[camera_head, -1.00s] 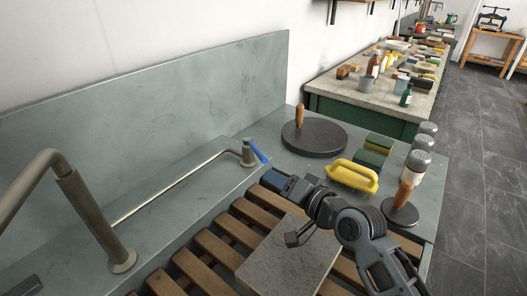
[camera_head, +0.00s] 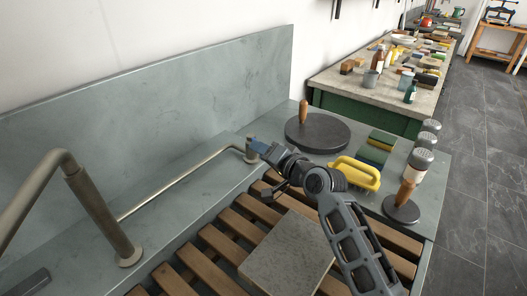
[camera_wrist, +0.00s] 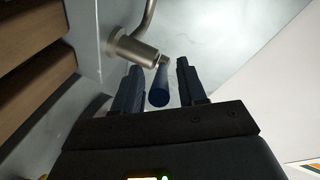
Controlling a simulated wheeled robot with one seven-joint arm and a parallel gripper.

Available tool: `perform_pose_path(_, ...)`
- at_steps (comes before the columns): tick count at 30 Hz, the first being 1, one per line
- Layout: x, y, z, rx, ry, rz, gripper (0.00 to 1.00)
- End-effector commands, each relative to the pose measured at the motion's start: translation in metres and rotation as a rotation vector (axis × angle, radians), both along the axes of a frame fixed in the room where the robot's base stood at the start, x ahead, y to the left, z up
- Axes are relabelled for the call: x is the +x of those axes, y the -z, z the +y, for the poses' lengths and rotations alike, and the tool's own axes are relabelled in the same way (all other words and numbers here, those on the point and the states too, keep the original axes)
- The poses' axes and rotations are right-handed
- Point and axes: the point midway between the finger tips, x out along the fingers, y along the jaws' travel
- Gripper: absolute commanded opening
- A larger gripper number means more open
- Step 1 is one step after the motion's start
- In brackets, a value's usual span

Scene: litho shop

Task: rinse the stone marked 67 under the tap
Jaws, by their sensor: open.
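A grey stone slab (camera_head: 285,252) lies flat on the wooden slats (camera_head: 205,262) of the sink; no number is readable on it. The tap's bent metal spout (camera_head: 95,205) stands at the left. A long pipe runs from it to a valve (camera_head: 251,151) with a blue lever, which my gripper largely covers in the head view. In the wrist view the blue lever (camera_wrist: 160,84) sits between the two fingers of my gripper (camera_wrist: 158,70), with gaps on both sides. My gripper is open and holds nothing. The stone is beyond my gripper's reach of view at the wrist.
On the ledge to the right are a round dark disc with a wooden handle (camera_head: 318,135), a yellow-handled brush (camera_head: 355,173), sponges (camera_head: 377,148), a smaller handled disc (camera_head: 402,207) and shakers (camera_head: 421,162). The grey backsplash (camera_head: 150,120) rises behind the tap.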

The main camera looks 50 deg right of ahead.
Motion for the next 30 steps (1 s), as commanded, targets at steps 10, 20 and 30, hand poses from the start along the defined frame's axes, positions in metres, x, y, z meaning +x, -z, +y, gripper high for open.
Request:
perform_pose_path(10,0.0001,0.0,0.0,0.0,0.0,0.0,0.28)
perform_pose_path(20,0.0,-0.0003,-0.0001,0.0,0.001,0.0,0.0)
perform_pose_path(30,0.0001,-0.001,-0.0003,-0.001,0.001,-0.002,0.0)
